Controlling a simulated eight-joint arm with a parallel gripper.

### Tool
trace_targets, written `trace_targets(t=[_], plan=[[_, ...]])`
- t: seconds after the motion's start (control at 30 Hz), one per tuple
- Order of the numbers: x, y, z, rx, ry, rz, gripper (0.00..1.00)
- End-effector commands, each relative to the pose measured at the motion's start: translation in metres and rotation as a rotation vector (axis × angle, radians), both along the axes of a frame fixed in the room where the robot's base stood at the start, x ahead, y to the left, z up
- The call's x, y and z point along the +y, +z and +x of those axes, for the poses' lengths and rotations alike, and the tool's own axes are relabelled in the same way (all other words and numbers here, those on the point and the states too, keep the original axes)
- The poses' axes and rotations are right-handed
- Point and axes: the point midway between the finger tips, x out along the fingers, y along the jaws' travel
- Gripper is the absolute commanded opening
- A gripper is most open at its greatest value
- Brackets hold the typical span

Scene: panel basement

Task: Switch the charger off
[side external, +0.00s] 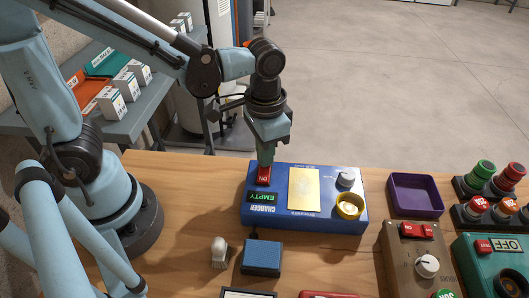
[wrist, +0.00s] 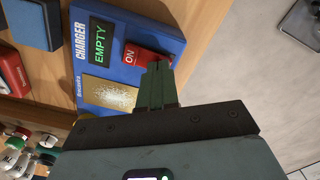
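The charger (side external: 323,195) is a blue box on the wooden table, with a green-lit display (side external: 262,197) reading EMPTY. Its red switch (side external: 263,178) is at the far left corner and bears the word ON; the switch also shows in the wrist view (wrist: 133,57). My gripper (side external: 266,161) points down at the far edge of the switch. In the wrist view its fingertips (wrist: 158,66) are together, empty, and overlap the switch's edge. I cannot tell whether they touch it. The fingers hide part of the switch.
The charger also has a gold plate (side external: 304,190), a grey knob (side external: 346,178) and a yellow ring (side external: 349,206). A blue block (side external: 262,257) and a pale knob-like object (side external: 219,252) stand in front. A purple tray (side external: 415,194) and several button boxes are to the right.

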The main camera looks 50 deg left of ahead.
Motion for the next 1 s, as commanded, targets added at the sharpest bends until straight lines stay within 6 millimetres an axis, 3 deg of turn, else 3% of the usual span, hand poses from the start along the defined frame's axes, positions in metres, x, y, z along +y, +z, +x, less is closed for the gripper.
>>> trace_targets(t=[0.43, 1.0], plan=[[0.000, -0.001, 0.000, 0.000, 0.000, 0.000, 0.00], [0.000, 0.040, 0.000, 0.000, 0.000, 0.000, 0.00]])
